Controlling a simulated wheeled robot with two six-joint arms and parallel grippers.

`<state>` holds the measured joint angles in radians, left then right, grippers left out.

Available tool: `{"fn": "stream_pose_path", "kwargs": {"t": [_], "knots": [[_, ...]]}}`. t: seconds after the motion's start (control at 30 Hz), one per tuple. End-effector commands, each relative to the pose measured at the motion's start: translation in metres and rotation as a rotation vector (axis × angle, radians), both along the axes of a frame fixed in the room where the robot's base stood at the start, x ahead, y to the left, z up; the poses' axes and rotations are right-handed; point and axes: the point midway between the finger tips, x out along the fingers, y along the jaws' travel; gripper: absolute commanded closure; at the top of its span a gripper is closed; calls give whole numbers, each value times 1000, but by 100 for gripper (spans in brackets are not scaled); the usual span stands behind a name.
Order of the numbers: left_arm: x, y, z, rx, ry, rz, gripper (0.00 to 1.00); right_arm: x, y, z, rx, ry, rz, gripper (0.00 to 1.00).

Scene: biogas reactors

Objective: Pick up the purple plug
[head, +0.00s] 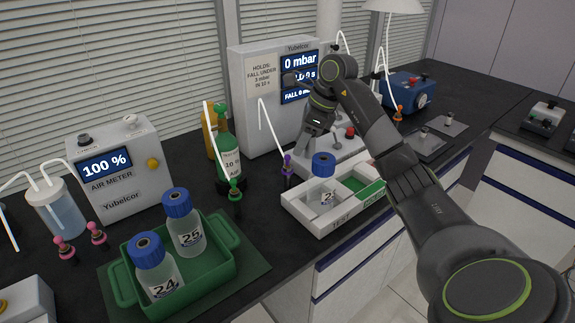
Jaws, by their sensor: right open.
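The purple plug (287,168) stands upright on the black bench, just left of the white tray and in front of the large pressure unit. A white tube near it arches up toward the left. My right gripper (308,163) comes in from the right and points down, slightly to the right of the plug and close to it. It is open, with nothing seen between its fingers. Whether its fingertips touch anything is too small to tell. My left gripper is not in view.
The white tray (318,229) holds a blue-capped bottle (322,180). The green crate (208,285) holds bottles 24 and 25. Pink plugs (97,233) stand near the air meter (118,170).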

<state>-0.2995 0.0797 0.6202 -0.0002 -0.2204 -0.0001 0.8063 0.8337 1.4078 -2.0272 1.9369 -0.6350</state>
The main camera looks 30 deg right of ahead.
Motion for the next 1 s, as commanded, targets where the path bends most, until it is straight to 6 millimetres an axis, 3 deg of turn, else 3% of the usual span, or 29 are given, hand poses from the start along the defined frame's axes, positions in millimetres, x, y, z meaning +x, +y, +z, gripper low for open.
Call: {"fn": "stream_pose_path", "kwargs": {"t": [0.17,0.5,0.77,1.0], "knots": [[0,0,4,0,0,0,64,3,4,-10,1,1,-1,60],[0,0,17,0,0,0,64,19,20,-49,1,2,0,60],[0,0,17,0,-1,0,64,20,21,-53,-1,1,0,60],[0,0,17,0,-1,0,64,20,21,-52,0,0,0,88]]}}
